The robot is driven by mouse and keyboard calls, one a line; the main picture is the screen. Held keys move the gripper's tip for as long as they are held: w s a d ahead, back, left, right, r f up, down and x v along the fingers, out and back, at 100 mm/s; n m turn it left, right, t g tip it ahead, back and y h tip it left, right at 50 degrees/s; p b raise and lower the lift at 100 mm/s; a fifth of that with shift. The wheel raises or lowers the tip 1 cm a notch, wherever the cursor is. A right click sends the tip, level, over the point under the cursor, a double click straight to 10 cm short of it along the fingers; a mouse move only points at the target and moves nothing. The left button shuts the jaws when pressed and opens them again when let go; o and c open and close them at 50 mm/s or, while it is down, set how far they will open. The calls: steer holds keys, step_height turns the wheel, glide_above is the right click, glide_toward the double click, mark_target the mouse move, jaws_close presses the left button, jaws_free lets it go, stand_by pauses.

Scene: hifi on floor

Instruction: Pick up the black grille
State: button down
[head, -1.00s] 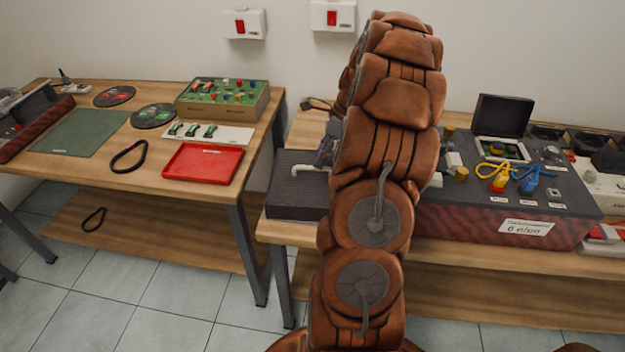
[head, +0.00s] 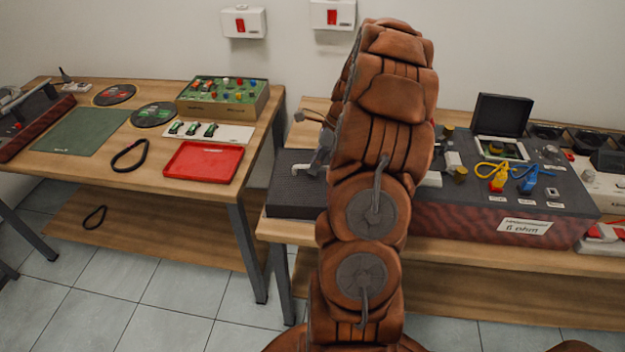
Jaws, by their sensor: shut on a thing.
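The black grille (head: 290,193) is a dark, block-like piece with a fine mesh texture. It is at the left end of the right table in the head view, and my arm covers its right side. My gripper (head: 318,165) shows only in part at the left edge of my arm, at the grille's upper right side. It is shut on the grille, but the fingertips and the contact are mostly hidden. I cannot see a clear gap between the grille and the table.
Right of my arm stands a dark equipment box (head: 500,200) with yellow and blue cables and an open-lidded case (head: 502,118). The left table holds a red tray (head: 203,162), a green mat (head: 80,132) and a component board (head: 222,100). A gap separates the tables.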

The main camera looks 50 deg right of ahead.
stand_by(0.7)
step_height(320, 180, up, 18)
steer(key=b, duration=0.2)
stand_by(0.3)
